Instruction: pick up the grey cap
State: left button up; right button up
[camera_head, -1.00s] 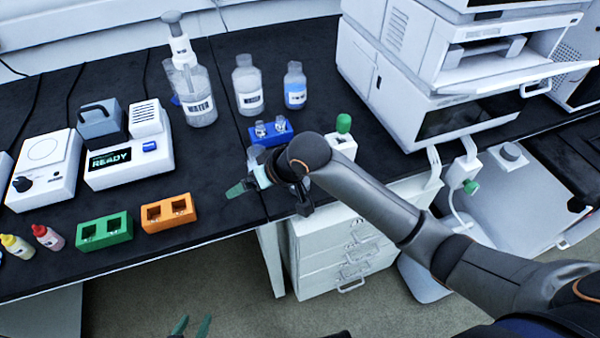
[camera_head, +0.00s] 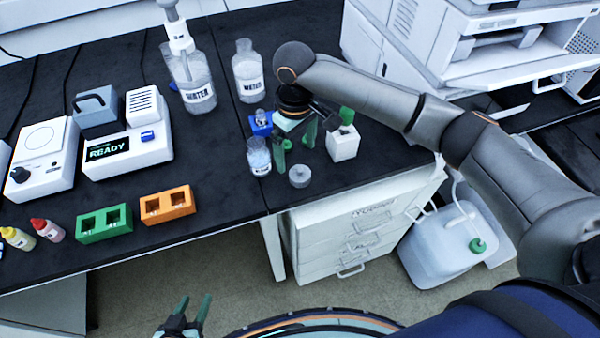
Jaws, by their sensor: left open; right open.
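The grey cap (camera_head: 299,176) is a small round disc lying on the black bench near its front edge. My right gripper (camera_head: 295,157) is open, its green fingers pointing down just behind the cap, with nothing seen between them. A small clear bottle (camera_head: 259,158) with a label stands to the left of the cap. My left gripper (camera_head: 194,303) is open and empty at the bottom of the view, in front of the bench.
A blue rack (camera_head: 260,124) stands behind the small bottle. Water bottles (camera_head: 198,94) stand behind; orange (camera_head: 167,205) and green racks (camera_head: 103,223) stand left. The bench between is clear.

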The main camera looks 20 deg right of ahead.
aim_at(300, 169)
jog(key=shift+f, duration=0.8)
jog(key=f, duration=0.4)
jog(key=shift+s+d+f+b, duration=0.15)
jog(key=shift+s+d+b, duration=0.15)
jog(key=shift+d, duration=0.1)
jog(key=shift+f, duration=0.45)
pick_arm(q)
jog(key=shift+w+d, duration=0.3)
jog(key=shift+d, duration=0.1)
pick_arm(e)
jog(key=c, duration=1.4)
pick_arm(q)
jog(key=shift+a, duration=0.1)
pick_arm(e)
jog(key=shift+r, duration=0.15)
